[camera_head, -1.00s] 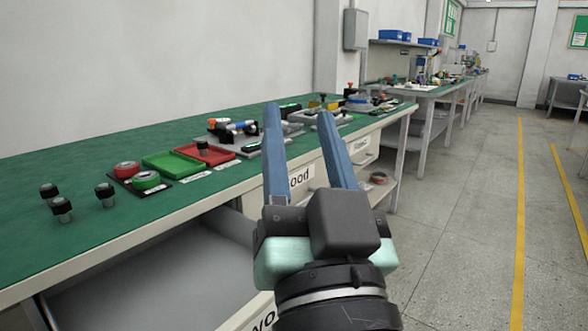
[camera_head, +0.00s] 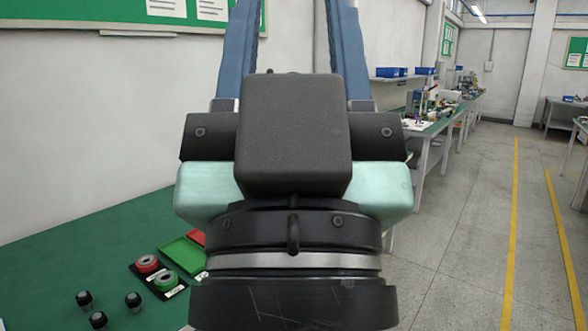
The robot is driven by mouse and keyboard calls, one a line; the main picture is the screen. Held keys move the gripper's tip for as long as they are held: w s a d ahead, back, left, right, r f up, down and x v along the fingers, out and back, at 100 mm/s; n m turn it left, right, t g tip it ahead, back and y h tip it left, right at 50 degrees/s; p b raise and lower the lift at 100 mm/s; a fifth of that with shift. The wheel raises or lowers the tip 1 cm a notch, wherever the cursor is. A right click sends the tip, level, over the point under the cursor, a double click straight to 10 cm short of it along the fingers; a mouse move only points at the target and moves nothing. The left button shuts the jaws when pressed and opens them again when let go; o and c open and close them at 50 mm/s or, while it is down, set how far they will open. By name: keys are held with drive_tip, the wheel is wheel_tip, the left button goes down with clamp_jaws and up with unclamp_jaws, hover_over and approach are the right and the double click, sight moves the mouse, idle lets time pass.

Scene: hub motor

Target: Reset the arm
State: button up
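My gripper (camera_head: 292,12) is raised close in front of the head camera, pointing up. Its two blue fingers stand wide apart, with only wall and noticeboard showing between them. Their tips run out of the top of the picture, so I cannot see them. The dark wrist block and the pale green body fill the middle of the view and hide much of the workbench behind.
A green-topped workbench (camera_head: 60,270) lies at the lower left. On it are several black knobs (camera_head: 98,320), red and green rings (camera_head: 147,263) and a green tray (camera_head: 180,255). More benches (camera_head: 440,120) stand at the back right. The floor (camera_head: 450,250) at right is clear.

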wheel_tip(320, 180, up, 13)
drive_tip(key=p, duration=1)
drive_tip(key=shift+p, duration=0.4)
